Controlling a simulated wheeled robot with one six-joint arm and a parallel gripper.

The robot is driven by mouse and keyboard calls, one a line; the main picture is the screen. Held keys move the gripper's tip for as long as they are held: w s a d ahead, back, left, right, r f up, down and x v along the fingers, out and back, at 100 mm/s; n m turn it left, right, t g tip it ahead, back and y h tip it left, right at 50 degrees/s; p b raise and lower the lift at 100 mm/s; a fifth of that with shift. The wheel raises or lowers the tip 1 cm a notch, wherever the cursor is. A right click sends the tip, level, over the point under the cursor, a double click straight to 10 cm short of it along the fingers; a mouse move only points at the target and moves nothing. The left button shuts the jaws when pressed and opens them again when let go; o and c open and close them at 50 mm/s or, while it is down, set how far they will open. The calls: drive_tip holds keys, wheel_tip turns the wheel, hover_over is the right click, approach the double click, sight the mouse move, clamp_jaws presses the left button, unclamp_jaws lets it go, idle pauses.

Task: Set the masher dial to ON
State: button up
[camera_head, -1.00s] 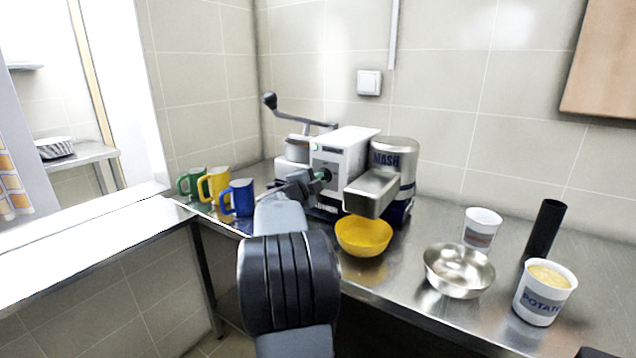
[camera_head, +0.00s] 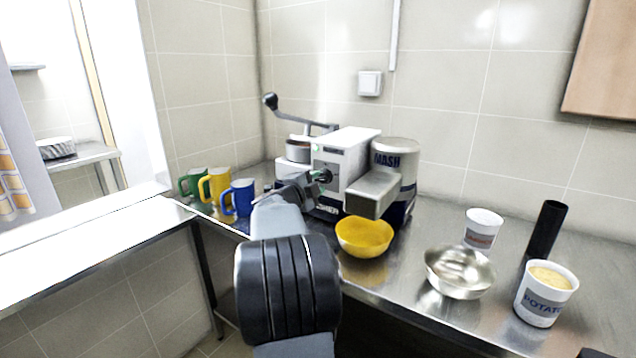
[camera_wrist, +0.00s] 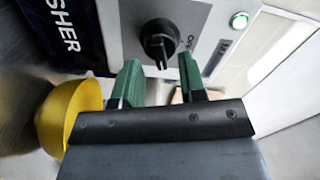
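The masher (camera_head: 345,158) stands at the back of the steel counter, with a white front panel and a silver drum marked MASH. Its black dial (camera_wrist: 159,42) sits on the panel in the wrist view, with the word OFF beside it and a lit green light (camera_wrist: 239,20) near the panel edge. My gripper (camera_wrist: 160,75) has green fingers, apart and empty, one on each side of the dial and a little short of it. In the head view my gripper (camera_head: 318,177) is in front of the panel and hides part of it.
A yellow bowl (camera_head: 364,237) stands under the masher's spout. Green, yellow and blue mugs (camera_head: 238,198) stand to the left. A steel bowl (camera_head: 459,272), a potato tub (camera_head: 545,294), a white cup (camera_head: 483,228) and a black cylinder (camera_head: 545,230) stand to the right.

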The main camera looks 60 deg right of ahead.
drive_tip(key=a, duration=1.2)
drive_tip(key=shift+a, duration=0.15)
drive_tip(key=shift+w, duration=0.1)
